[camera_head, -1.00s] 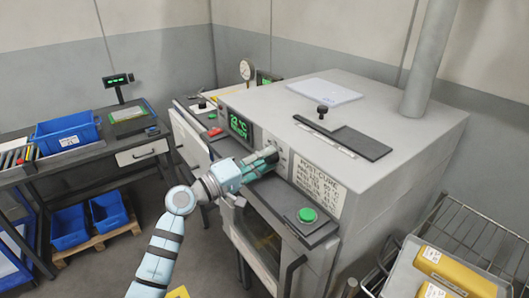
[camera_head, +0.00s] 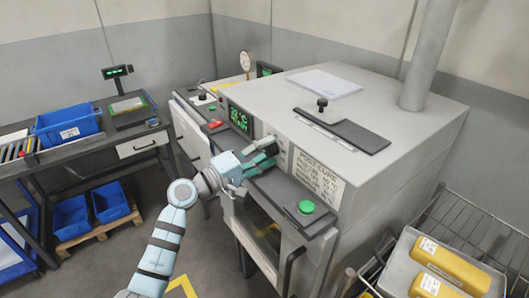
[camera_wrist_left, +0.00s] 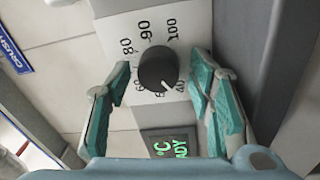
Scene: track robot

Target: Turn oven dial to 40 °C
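The oven dial (camera_wrist_left: 158,68) is a round dark knob on a pale scale plate in the left wrist view. Its white mark points down and to the right, close to the 40 at the lower right of the scale. My left gripper (camera_wrist_left: 161,76) is open, with one teal finger on each side of the dial and a visible gap to both. In the head view my left gripper (camera_head: 268,158) is at the oven's front panel and hides the dial. The oven (camera_head: 400,110) has a green-lit display (camera_head: 239,119), whose lower line reads READY in the wrist view. My right gripper is out of view.
A green button (camera_head: 306,207) sits on the ledge beside the oven's sign (camera_head: 318,180). The oven door's handle (camera_head: 290,270) sticks out below. A wire rack with yellow packages (camera_head: 450,265) stands at the right. A workbench with a blue bin (camera_head: 68,132) is at the left.

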